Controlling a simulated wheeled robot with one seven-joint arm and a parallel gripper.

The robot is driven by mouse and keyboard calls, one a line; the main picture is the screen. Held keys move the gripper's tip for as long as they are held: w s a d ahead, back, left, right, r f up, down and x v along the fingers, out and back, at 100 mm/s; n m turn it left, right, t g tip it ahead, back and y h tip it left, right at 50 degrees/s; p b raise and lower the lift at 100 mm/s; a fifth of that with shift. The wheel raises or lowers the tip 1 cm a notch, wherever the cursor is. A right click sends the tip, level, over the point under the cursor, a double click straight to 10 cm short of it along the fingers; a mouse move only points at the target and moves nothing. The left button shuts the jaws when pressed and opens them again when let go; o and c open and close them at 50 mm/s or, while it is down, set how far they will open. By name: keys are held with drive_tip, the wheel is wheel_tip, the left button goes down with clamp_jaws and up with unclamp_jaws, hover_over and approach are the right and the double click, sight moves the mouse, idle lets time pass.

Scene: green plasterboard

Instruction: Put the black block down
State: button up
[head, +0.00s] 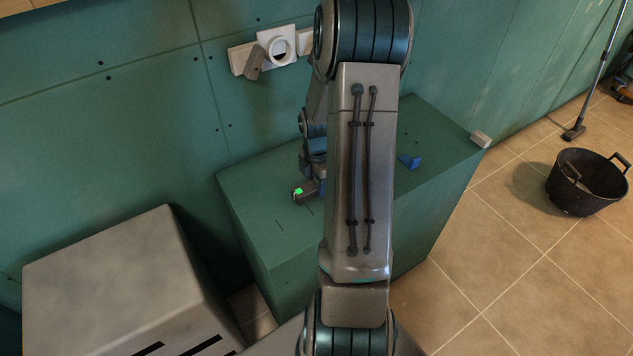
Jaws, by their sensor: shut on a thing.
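My gripper (306,191) is at the left of my forearm, low over the left part of the green bench top (262,176). It shows as a small dark grey form with a bright green patch, partly hidden behind my arm. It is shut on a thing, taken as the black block. The block's outline cannot be told apart from the dark gripper at this size. Whether it touches the bench top cannot be told.
A blue block (411,161) lies on the bench right of my arm. A pale block (481,139) sits at its far right corner. White wall fittings (277,45) are behind. A black bucket (586,182) stands on the tiled floor. The front-left bench top is clear.

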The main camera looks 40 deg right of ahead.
drive_tip(key=shift+f, duration=0.1)
drive_tip(key=o, duration=1.2)
wheel_tip(320, 180, up, 12)
drive_tip(key=f, duration=0.1)
drive_tip(key=shift+s+a+r+m+t, duration=0.5)
drive_tip(key=shift+s+a+r+m, duration=1.65)
drive_tip(key=shift+a+m, duration=1.1)
drive_tip(key=shift+s+a+r+m+t, duration=0.5)
drive_tip(key=shift+s+a+r+m, duration=1.1)
drive_tip(key=shift+s+a+m, duration=1.6)
drive_tip(key=shift+s+a+r+m+t, duration=0.5)
drive_tip(key=shift+s+a+r+m, duration=1.55)
drive_tip(key=shift+a, duration=2.1)
drive_tip(key=shift+w+f, duration=0.15)
drive_tip(key=shift+w, duration=0.2)
